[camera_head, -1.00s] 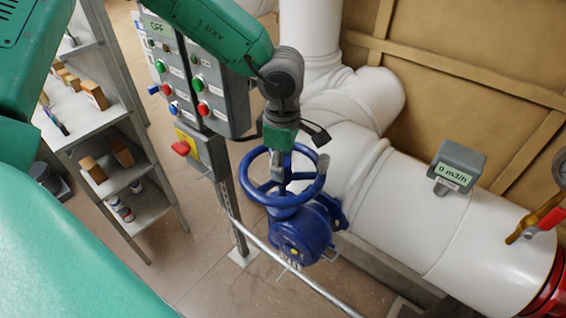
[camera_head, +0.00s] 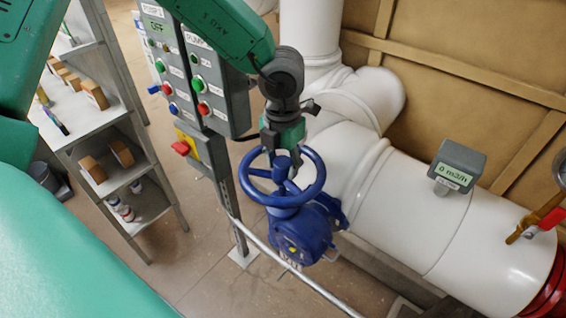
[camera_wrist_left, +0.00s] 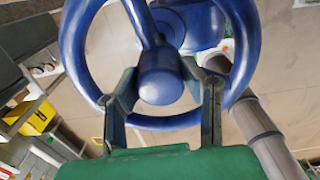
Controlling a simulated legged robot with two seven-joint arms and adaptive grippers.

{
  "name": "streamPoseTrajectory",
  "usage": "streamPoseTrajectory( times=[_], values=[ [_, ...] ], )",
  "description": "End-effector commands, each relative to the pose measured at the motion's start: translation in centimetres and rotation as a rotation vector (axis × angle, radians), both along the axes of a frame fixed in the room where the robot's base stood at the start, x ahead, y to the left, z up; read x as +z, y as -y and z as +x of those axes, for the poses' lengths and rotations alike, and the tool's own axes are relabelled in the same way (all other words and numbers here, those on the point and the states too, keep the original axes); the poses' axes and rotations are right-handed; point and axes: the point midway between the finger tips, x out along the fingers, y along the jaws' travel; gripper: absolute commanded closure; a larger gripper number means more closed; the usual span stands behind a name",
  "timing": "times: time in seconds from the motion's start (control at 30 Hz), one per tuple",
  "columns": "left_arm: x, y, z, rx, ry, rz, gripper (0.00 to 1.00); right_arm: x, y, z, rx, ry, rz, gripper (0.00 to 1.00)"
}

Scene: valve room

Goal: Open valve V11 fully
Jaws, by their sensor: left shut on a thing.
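The blue handwheel (camera_head: 321,178) sits on a blue valve body (camera_head: 306,233) in the middle of the head view. The small tag (camera_head: 292,266) under it is hard to read. My left gripper (camera_head: 282,158) reaches down to the wheel's far side. In the left wrist view, its two fingers (camera_wrist_left: 163,82) close from both sides on a round-ended blue piece of the handwheel (camera_wrist_left: 160,88). The fingers cross the near rim of the wheel. The contact is partly hidden in the head view. My right gripper is not in view.
Pump control boxes (camera_head: 214,88) stand left of my arm, with a red switch on a yellow plate (camera_head: 188,150) below. A metal rail (camera_head: 295,272) runs by the valve. White pipes (camera_head: 425,215) fill the right, with a meter reading 0 m3/h (camera_head: 459,165). A shelf (camera_head: 148,205) stands left.

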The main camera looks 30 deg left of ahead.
Motion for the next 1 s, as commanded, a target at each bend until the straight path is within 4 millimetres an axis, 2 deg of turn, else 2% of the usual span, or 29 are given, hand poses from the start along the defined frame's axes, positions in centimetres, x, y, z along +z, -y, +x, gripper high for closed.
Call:
streamPoseTrajectory(
  times=[0.1,0.27,0.63,1.0],
  values=[
    [-0.02,0.06,-0.09,0.106,-0.003,-0.001,0.96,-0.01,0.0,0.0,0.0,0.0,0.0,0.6],
    [-0.04,0.06,-0.1,0.188,-0.003,0.0,0.96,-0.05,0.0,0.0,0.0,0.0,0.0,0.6],
    [-0.13,0.1,-0.08,0.745,-0.002,0.001,0.96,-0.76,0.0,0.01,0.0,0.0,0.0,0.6],
    [-0.06,0.1,-0.1,0.935,-0.004,0.001,0.96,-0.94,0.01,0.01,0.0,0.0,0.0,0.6]
  ],
)
